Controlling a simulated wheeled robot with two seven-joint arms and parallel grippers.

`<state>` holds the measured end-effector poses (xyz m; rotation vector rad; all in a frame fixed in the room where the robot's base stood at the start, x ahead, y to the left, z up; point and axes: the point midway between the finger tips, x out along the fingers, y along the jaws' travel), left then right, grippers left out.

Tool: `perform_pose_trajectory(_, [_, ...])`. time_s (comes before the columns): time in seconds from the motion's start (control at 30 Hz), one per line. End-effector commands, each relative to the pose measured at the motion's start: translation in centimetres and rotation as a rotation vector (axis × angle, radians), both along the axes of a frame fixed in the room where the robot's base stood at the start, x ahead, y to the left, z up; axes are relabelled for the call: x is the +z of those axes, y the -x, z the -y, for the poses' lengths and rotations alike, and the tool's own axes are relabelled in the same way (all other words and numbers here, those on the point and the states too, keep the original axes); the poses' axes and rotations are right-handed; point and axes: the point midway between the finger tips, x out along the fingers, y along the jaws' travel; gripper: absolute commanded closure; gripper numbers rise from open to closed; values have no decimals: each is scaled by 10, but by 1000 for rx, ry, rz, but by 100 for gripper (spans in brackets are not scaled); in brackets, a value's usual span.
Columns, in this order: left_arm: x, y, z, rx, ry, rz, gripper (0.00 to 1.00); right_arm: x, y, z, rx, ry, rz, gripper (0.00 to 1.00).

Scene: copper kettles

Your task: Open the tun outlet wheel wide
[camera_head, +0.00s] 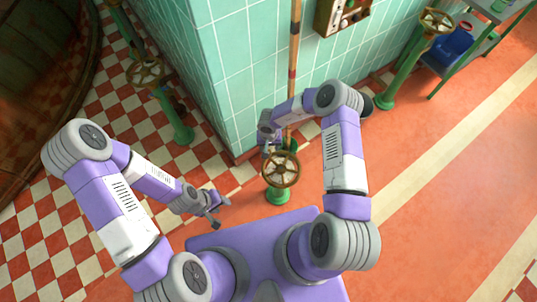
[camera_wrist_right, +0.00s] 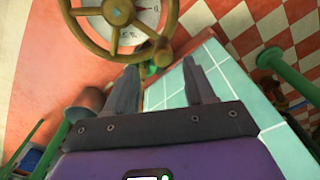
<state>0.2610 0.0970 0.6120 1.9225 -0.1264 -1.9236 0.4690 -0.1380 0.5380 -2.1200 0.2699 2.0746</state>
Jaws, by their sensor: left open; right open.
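A brass spoked handwheel (camera_head: 281,169) stands on a green pedestal in front of me. A second handwheel (camera_head: 146,73) on a green post is at the left, near a large wooden vessel (camera_head: 40,70). A third handwheel (camera_head: 436,21) is at the upper right. I cannot tell which is the tun outlet wheel. My right gripper (camera_head: 268,146) is open, just beyond the near wheel. In the right wrist view its empty fingers (camera_wrist_right: 160,68) point towards a brass wheel (camera_wrist_right: 118,12) over a white dial, apart from its hub. My left gripper (camera_head: 217,210) is open and empty, left of the near wheel.
A green tiled pillar (camera_head: 230,80) rises behind the near wheel, with a striped pole (camera_head: 294,60) and a wall box (camera_head: 340,14) beside it. A shelf with a blue container (camera_head: 455,42) is at upper right. The orange floor (camera_head: 430,200) at right is clear.

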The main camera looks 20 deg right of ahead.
Motion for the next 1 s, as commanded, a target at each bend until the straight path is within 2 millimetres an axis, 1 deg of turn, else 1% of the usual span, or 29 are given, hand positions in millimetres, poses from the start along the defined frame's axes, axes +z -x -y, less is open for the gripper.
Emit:
perform_pose_trajectory(0.17, [-5,0,0,0,0,0,57,-11,-1,-3,1,-16,-22,46])
perform_pose_trajectory(0.4, [-21,0,0,0,0,0,57,-50,-1,-3,3,-15,-22,46])
perform_pose_trajectory(0.5, [-26,0,0,0,0,0,57,-64,-1,-3,3,-15,-21,46])
perform_pose_trajectory(0.6, [-29,0,0,0,0,0,57,-72,-1,-3,3,-14,-21,46])
perform_pose_trajectory(0.73, [-30,0,0,0,0,0,57,-77,-1,-3,3,-15,-20,46])
perform_pose_trajectory(0.97, [-29,0,0,0,0,0,57,-77,-1,-3,3,-15,-20,46])
perform_pose_trajectory(1.0, [-29,0,0,0,0,0,57,-77,-1,-3,3,-15,-20,51])
